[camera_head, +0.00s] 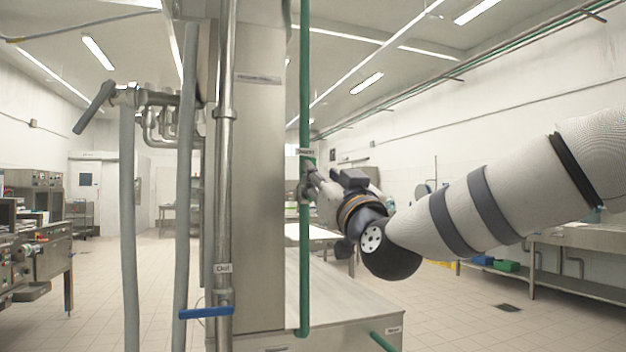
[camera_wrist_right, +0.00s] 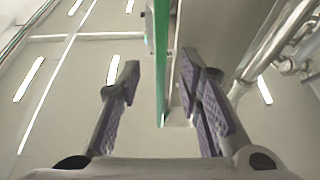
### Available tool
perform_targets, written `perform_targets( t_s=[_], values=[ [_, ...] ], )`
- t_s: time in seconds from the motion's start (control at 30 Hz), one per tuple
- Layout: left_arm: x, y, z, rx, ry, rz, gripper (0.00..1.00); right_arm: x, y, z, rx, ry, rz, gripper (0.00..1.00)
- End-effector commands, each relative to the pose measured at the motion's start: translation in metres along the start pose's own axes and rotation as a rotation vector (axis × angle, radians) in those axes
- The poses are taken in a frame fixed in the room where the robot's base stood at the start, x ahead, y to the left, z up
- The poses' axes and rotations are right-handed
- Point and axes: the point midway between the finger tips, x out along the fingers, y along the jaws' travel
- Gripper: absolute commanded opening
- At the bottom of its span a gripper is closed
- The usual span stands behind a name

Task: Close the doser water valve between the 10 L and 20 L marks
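I cannot tell whether a finger touches the valve. No 10 L or 20 L marks are readable. My left gripper is out of view.
A blue-handled valve (camera_head: 206,312) is on a steel pipe at the lower left of the column (camera_head: 259,200). Grey hoses (camera_head: 128,230) hang left of it. A steel bench top (camera_head: 345,295) lies below my right arm.

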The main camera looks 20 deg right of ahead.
Motion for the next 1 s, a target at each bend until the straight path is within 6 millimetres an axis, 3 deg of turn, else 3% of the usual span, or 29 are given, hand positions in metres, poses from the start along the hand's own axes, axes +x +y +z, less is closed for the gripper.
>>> perform_targets(
  t_s=[0.03,0.3,0.63,0.67,0.8,1.0],
  values=[
    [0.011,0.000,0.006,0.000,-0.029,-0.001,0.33,0.013,0.000,0.015,-0.001,-0.014,0.000,0.33],
    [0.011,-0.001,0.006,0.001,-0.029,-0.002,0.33,0.058,0.000,0.005,0.000,-0.007,0.000,0.33],
    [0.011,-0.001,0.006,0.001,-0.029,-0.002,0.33,0.065,-0.001,0.004,0.000,-0.007,-0.001,0.33],
    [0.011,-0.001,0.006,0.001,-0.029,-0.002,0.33,0.065,-0.001,0.004,0.000,-0.007,-0.001,0.30],
    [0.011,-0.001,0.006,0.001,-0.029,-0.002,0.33,0.065,0.000,0.004,0.000,-0.007,-0.001,0.00],
    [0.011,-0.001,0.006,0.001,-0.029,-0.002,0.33,0.065,0.000,0.004,0.000,-0.007,-0.001,0.00]
  ],
)
